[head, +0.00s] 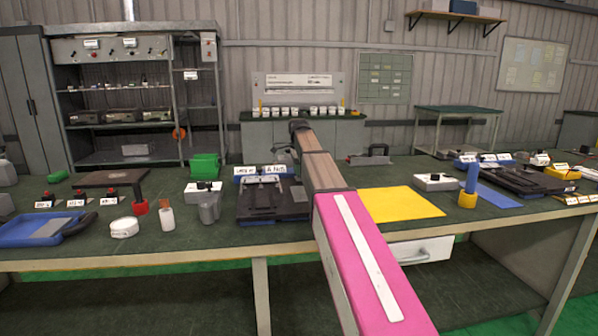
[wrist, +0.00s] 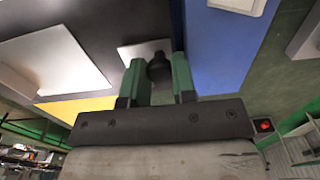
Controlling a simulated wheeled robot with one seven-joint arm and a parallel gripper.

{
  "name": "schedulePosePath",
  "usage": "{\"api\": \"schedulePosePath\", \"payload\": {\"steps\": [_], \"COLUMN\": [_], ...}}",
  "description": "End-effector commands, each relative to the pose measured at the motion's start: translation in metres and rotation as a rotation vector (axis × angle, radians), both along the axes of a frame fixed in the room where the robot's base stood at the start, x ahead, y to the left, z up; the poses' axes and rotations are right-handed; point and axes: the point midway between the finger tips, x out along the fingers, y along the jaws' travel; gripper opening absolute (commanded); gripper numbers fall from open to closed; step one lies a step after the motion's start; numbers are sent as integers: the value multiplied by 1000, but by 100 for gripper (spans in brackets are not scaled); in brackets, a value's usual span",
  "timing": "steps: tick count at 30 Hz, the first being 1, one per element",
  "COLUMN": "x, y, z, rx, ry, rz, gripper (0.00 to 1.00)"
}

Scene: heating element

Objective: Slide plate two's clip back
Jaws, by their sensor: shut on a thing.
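In the wrist view my gripper (wrist: 158,75) has its two green fingers closed around a small black knob (wrist: 158,68), which looks like the clip. The knob stands in front of a small white plate (wrist: 130,52) on a dark surface (wrist: 110,20). A larger pale metal plate (wrist: 55,65) lies to the left. In the head view a black fixture (head: 272,207) sits on the bench just left of my arm, with blue blocks and white labels at its back. The labels are too small to read surely. My fingers and the clip cannot be made out there.
A yellow mat (head: 403,204) lies right of my arm. A grey cup (head: 209,208), a white box with a black knob (head: 203,190) and green bins (head: 205,166) stand left of the fixture. Another black fixture (head: 512,180) is at the right.

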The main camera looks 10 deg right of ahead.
Motion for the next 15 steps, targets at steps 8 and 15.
{"api": "schedulePosePath", "payload": {"steps": [8,15], "x": [4,4], "y": [0,0], "z": [0,9], "rx": [0,0], "ry": [-7,-7], "rz": [0,0], "gripper": [50,50]}}
